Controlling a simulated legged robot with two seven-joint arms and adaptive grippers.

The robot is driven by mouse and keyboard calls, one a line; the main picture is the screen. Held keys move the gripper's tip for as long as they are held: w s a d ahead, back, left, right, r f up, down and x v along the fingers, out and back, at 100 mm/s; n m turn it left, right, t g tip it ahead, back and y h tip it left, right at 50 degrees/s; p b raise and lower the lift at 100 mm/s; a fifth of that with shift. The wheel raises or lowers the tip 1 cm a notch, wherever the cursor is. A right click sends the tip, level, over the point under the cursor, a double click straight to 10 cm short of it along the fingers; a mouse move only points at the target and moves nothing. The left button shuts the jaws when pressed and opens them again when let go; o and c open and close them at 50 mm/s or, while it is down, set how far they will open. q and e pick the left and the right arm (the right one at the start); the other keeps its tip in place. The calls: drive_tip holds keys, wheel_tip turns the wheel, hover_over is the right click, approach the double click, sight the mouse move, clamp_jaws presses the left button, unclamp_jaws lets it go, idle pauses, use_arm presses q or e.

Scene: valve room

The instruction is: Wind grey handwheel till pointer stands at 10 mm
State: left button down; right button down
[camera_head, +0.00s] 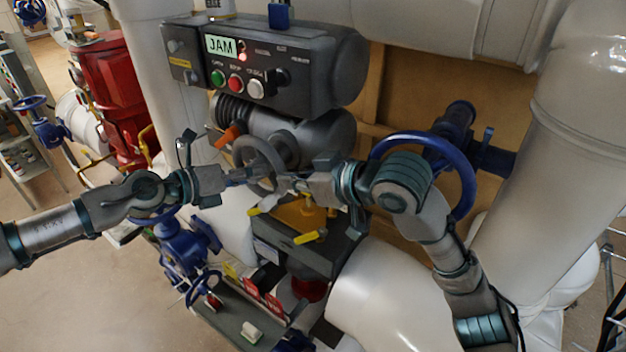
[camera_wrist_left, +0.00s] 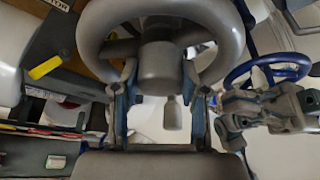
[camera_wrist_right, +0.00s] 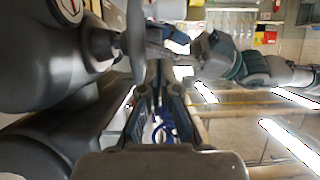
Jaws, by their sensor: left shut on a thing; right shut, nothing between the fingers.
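The grey handwheel (camera_head: 262,160) sits on the front of the grey actuator, below the control box, in the head view. In the left wrist view the wheel's rim (camera_wrist_left: 165,12) arches over the hub, with the left fingers (camera_wrist_left: 160,105) on either side below. My right gripper (camera_head: 290,183) is shut and empty, just right of the wheel. In the right wrist view its fingers (camera_wrist_right: 157,80) come together, and the wheel shows edge-on (camera_wrist_right: 136,40). I cannot make out the pointer or its scale.
The control box (camera_head: 265,72) has a lit display reading JAM (camera_head: 221,46), a red lamp and several buttons. An orange lever (camera_head: 228,137) is left of the wheel. A blue handwheel (camera_head: 467,180) stands behind my right arm. Yellow-handled parts (camera_head: 310,237) lie below. White pipes crowd the right.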

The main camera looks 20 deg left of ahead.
sight(275, 196)
use_arm(q)
drive_tip(key=shift+w+a+r, duration=0.15)
drive_tip(key=shift+r, duration=0.1)
use_arm(e)
drive_tip(key=shift+w+a+f, duration=0.15)
drive_tip(key=shift+a+f, duration=0.25)
drive_tip(key=shift+f, duration=0.3)
drive_tip(key=shift+w+a+f, duration=0.15)
drive_tip(key=shift+a+f, duration=0.25)
drive_tip(key=shift+f, duration=0.3)
drive_tip(key=shift+w+a+f, duration=0.15)
drive_tip(key=shift+a+f, duration=0.25)
drive_tip(key=shift+f, duration=0.3)
drive_tip(key=shift+a+f, duration=0.15)
drive_tip(key=shift+f, duration=0.6)
use_arm(q)
drive_tip(key=c, duration=1)
unclamp_jaws()
drive_tip(key=o, duration=0.4)
drive_tip(key=shift+f, duration=0.1)
use_arm(e)
drive_tip(key=shift+a, duration=0.1)
use_arm(q)
drive_tip(key=shift+w+f, duration=0.1)
use_arm(e)
drive_tip(key=shift+w, duration=0.2)
